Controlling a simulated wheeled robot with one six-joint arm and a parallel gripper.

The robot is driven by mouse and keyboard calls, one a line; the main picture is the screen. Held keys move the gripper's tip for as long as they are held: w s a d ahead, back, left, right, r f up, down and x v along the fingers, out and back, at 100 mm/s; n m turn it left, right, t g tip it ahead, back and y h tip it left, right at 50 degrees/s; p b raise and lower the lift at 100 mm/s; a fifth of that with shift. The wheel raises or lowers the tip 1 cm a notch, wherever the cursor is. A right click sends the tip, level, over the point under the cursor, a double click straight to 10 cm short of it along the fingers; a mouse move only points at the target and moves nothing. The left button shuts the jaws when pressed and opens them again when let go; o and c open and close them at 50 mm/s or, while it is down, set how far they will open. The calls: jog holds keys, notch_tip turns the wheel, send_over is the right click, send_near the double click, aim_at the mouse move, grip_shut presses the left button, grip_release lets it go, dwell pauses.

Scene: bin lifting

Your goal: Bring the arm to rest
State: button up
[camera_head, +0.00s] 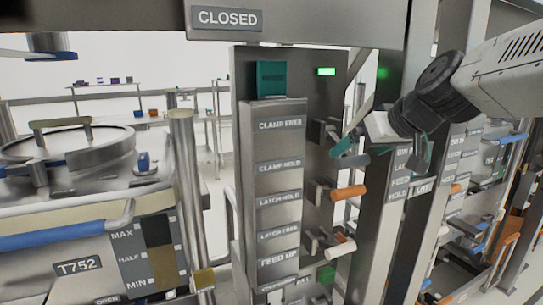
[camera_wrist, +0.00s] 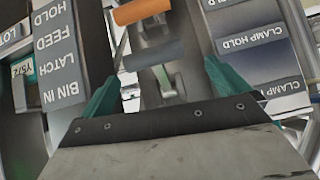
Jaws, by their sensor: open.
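My arm reaches in from the upper right in the head view, and my gripper (camera_head: 381,151) hangs beside the control column. Its two teal fingers are spread apart in the wrist view (camera_wrist: 163,72), and nothing is held between them. A lever with a grey-blue handle (camera_wrist: 152,56) shows between and beyond the fingers; it is also in the head view (camera_head: 352,161). How far the fingertips are from this lever is hard to tell. Below it are a lever with an orange handle (camera_head: 348,192) and one with a white handle (camera_head: 342,249).
The label panel (camera_head: 277,153) stands left of the levers, under a CLOSED sign (camera_head: 227,18). A grey post (camera_head: 386,225) stands close to my gripper. A round-lidded vessel (camera_head: 68,145) is at left. Racks with handles (camera_head: 480,225) crowd the right.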

jog(key=s+d+f+m+g+h, duration=0.1)
jog(key=s+f+g, duration=0.3)
jog(key=s, duration=0.9)
jog(key=s+d+f+m+g+h, duration=0.1)
jog(key=s+f+g, duration=0.3)
jog(key=s+f, duration=0.6)
jog(key=s+h, duration=0.1)
jog(key=s, duration=0.2)
jog(key=shift+s+d+m, duration=0.15)
jog(key=shift+d+m, duration=0.05)
jog(key=shift+m, duration=0.2)
